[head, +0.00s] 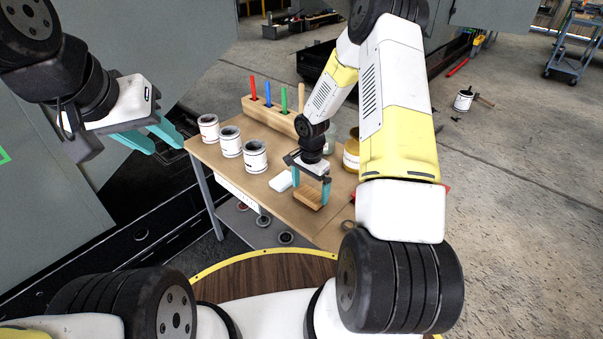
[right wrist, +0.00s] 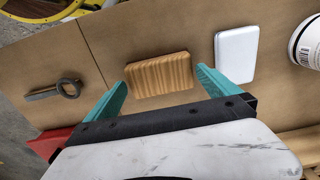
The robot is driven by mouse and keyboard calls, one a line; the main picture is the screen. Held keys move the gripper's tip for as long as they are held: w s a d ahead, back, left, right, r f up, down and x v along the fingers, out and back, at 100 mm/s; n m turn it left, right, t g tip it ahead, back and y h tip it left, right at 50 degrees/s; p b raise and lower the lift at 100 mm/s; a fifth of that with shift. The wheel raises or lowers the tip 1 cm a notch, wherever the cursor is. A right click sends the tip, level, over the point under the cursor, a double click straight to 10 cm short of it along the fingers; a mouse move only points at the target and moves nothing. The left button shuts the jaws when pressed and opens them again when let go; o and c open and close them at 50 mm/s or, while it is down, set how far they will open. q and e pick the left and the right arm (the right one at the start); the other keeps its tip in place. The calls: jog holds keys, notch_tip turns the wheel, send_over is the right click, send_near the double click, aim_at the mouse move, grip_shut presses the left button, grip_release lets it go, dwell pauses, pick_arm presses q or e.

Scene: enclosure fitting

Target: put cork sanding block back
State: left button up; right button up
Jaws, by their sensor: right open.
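The tan block with wavy grooves, which looks like the cork sanding block (head: 309,198), lies on the brown bench top (head: 217,157). It also shows in the right wrist view (right wrist: 160,75). My right gripper (head: 311,190) is over it, pointing down, with its teal fingers apart on either side of the block's ends. In the right wrist view the right gripper (right wrist: 161,80) shows a small gap beside the block, and I cannot tell whether a finger touches it. My left gripper (head: 166,145) is open and empty, off the bench's left end.
A white flat box (head: 281,181) lies close beside the block. Several paint cans (head: 256,157) stand to the left. A wooden rack (head: 268,113) with coloured sticks is at the back. A metal eye-ended tool (right wrist: 55,91) and a red item (right wrist: 50,142) lie nearby.

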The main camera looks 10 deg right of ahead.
notch_tip(320, 180, up, 9)
notch_tip(320, 180, up, 10)
jog(key=r+n+t, duration=0.1)
jog(key=n, duration=0.1)
send_over(310, 194)
jog(key=s, duration=0.2)
jog(key=s+r+n+t, duration=0.2)
jog(key=s+r+n, duration=0.1)
jog(key=s+r, duration=0.55)
jog(key=s+a+r+n+t+y, duration=0.2)
jog(key=s+r+n, duration=0.4)
jog(key=s+r, duration=0.5)
jog(key=shift+s+t, duration=0.6)
jog(key=shift+s, duration=0.65)
